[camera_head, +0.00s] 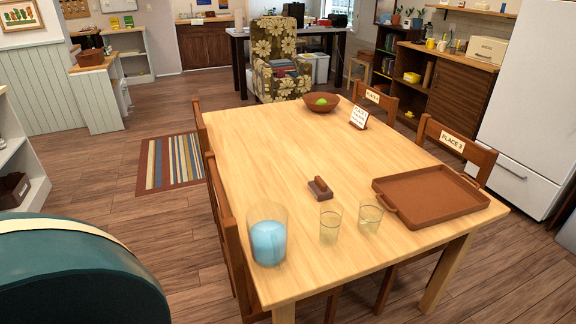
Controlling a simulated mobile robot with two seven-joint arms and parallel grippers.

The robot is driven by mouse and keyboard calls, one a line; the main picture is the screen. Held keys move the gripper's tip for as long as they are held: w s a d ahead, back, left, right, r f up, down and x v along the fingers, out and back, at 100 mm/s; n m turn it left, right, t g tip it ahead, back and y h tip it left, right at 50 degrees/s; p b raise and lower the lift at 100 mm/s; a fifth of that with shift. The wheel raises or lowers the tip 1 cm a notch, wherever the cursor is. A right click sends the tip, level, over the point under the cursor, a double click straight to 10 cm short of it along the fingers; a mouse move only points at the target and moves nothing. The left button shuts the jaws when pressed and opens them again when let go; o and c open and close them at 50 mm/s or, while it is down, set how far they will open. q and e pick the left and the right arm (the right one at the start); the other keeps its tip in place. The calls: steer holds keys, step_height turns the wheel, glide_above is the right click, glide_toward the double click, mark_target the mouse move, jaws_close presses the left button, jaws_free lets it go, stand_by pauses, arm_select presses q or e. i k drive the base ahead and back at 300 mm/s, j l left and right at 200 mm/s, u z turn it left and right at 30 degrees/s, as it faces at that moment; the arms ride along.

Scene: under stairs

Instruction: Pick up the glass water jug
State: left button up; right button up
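A wide, clear glass vessel (268,236) with light blue contents stands upright at the near left corner of the wooden table (262,150). It is the only jug-sized glass thing in view, and I cannot make out a handle or spout. Two smaller clear drinking glasses stand to its right, one nearer to it (330,224) and one farther right (369,216). Neither of my grippers shows in the head view, so nothing of mine is seen touching the vessel.
A brown tray (430,196) lies at the table's right edge. A small brown block with a handle (320,189), a sign (359,117) and a bowl with something green (321,103) stand farther back. Wooden chairs flank the table. A teal rounded shape (75,275) fills the lower left.

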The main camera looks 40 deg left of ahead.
mark_target(268, 221)
steer(key=u, duration=1.35)
